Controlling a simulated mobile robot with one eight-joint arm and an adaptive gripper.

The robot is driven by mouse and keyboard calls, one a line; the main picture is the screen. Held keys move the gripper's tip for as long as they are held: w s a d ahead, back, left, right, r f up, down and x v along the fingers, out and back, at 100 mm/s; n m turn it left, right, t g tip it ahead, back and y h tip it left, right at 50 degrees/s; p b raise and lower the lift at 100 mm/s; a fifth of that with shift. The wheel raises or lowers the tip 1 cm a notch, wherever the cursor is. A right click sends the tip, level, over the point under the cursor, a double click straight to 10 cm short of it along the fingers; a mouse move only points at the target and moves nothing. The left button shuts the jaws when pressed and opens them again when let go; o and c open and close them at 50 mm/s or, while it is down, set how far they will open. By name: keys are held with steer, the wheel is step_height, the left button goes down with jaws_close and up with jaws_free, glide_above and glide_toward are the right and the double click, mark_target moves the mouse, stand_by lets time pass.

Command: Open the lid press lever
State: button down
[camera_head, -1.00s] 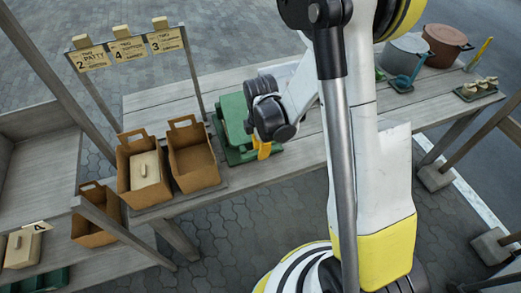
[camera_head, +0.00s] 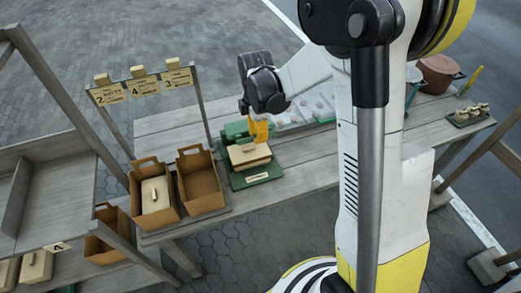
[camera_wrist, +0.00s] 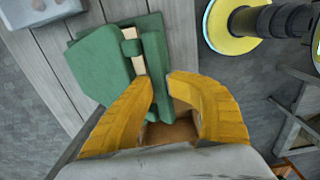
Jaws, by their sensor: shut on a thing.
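The green lid press (camera_head: 258,178) stands on the table, and a cream clay block (camera_head: 250,156) sits uncovered on its base. Its green lid (camera_head: 236,131) is raised behind the block. My gripper (camera_head: 259,128), with yellow fingers, is above the block at the raised lid. In the wrist view my gripper's fingers (camera_wrist: 164,84) are curved around a green bar, the press lever (camera_wrist: 157,75), and shut on it. The lid's broad green panel (camera_wrist: 98,66) shows to the left of the lever there. The fingers partly hide the lever in the head view.
Two brown paper bags stand left of the press; the left one (camera_head: 135,190) holds a cream block, the right one (camera_head: 200,187) looks empty. A sign rack (camera_head: 143,82) rises behind them. A brown pot (camera_head: 437,75) and a green tray (camera_head: 468,118) are at the far right.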

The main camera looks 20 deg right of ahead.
steer(key=w+r+p, duration=0.3)
steer(key=w+r, duration=0.4)
steer(key=w, duration=0.1)
steer(key=shift+w+r, duration=0.25)
steer(key=shift+w, duration=0.1)
steer(key=c, duration=2.1)
jaws_free()
steer(key=shift+w, duration=0.3)
steer(key=o, duration=0.8)
steer(key=shift+f, duration=0.15)
step_height(320, 180, up, 12)
